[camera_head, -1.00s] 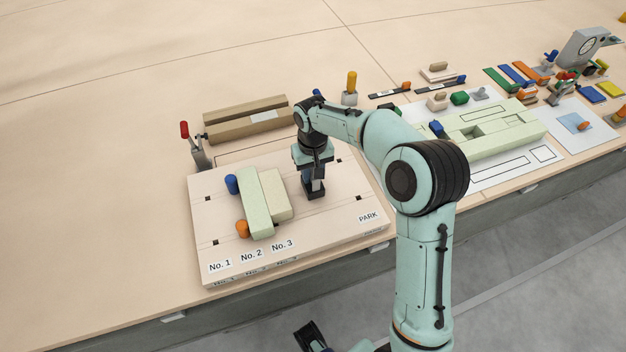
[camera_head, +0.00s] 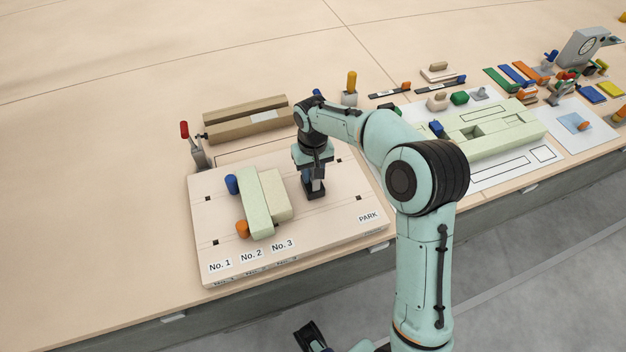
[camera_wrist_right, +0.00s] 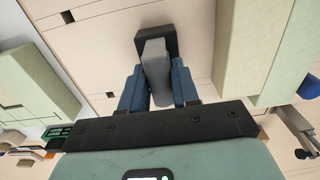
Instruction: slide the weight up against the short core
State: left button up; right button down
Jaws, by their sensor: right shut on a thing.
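The weight is a dark block with a grey upright grip; its base (camera_head: 315,195) stands on the pale board (camera_head: 345,215). My right gripper (camera_head: 314,183) is shut on the grip. In the right wrist view the blue fingers (camera_wrist_right: 159,88) flank the weight's grey grip (camera_wrist_right: 154,62).
A blue peg (camera_head: 231,184) and an orange peg (camera_head: 242,229) touch the long block's left side. A brown channel (camera_head: 245,120) and a red-handled clamp (camera_head: 190,140) stand behind the board. The board's right part, by the PARK label (camera_head: 368,216), is free.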

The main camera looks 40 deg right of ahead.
jog(key=shift+w+a, duration=0.1)
jog(key=shift+a, duration=0.05)
jog(key=shift+w+a+p, duration=0.15)
jog(key=shift+w+a, duration=0.1)
jog(key=shift+a, duration=0.6)
jog(key=shift+w+a+p, duration=0.1)
jog(key=shift+w+a, duration=0.2)
jog(key=shift+a, duration=0.6)
jog(key=shift+w+a+p, duration=0.15)
jog(key=shift+w+a, duration=0.1)
jog(key=shift+a, duration=0.6)
jog(key=shift+a, duration=0.35)
jog(key=c, duration=0.8)
grip_release()
jog(key=shift+w, duration=0.1)
jog(key=shift+o, duration=0.2)
jog(key=shift+d+f, duration=0.1)
jog(key=shift+r, duration=0.3)
notch_tip(320, 180, up, 13)
jog(key=p, duration=0.2)
